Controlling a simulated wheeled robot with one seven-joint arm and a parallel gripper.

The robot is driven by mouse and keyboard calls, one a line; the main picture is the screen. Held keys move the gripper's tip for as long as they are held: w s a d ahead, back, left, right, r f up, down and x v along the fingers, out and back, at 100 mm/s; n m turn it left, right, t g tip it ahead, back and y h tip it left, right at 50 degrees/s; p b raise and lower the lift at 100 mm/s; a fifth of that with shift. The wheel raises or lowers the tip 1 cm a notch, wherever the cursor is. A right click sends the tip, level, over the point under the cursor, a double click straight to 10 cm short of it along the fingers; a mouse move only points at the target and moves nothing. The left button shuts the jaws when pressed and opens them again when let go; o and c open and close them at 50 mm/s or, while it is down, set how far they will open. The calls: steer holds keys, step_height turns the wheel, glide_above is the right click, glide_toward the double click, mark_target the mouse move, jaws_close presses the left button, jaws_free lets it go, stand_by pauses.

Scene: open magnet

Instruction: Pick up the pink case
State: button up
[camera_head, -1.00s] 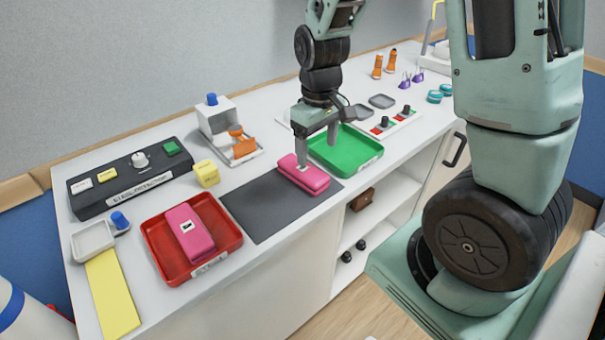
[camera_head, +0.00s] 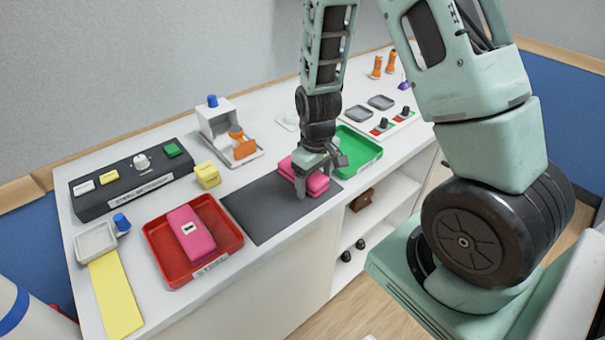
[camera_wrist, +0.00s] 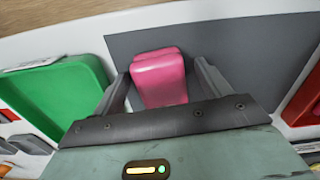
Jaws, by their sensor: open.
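A pink case (camera_head: 316,184) lies on the dark grey mat (camera_head: 255,216), at its right end beside the green tray. My gripper (camera_head: 322,178) is above and around it, with a finger on either side. In the wrist view the pink case (camera_wrist: 158,78) stands between the two open fingers of my gripper (camera_wrist: 162,88), with a gap showing at the right finger; the left finger is close to it. Part of the case is hidden by the gripper. A second pink case (camera_head: 190,232) with a white label lies in the red tray (camera_head: 160,250).
The green tray (camera_head: 368,157) is just right of my gripper; it also shows in the wrist view (camera_wrist: 60,95). A yellow block (camera_head: 207,175), an orange piece on a white stand (camera_head: 240,145) and a black control box (camera_head: 130,182) stand behind. The left part of the mat is clear.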

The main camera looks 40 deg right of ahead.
steer(key=shift+c, duration=0.3)
steer(key=c, duration=1)
steer(key=shift+r, duration=0.1)
steer(key=shift+c, duration=0.2)
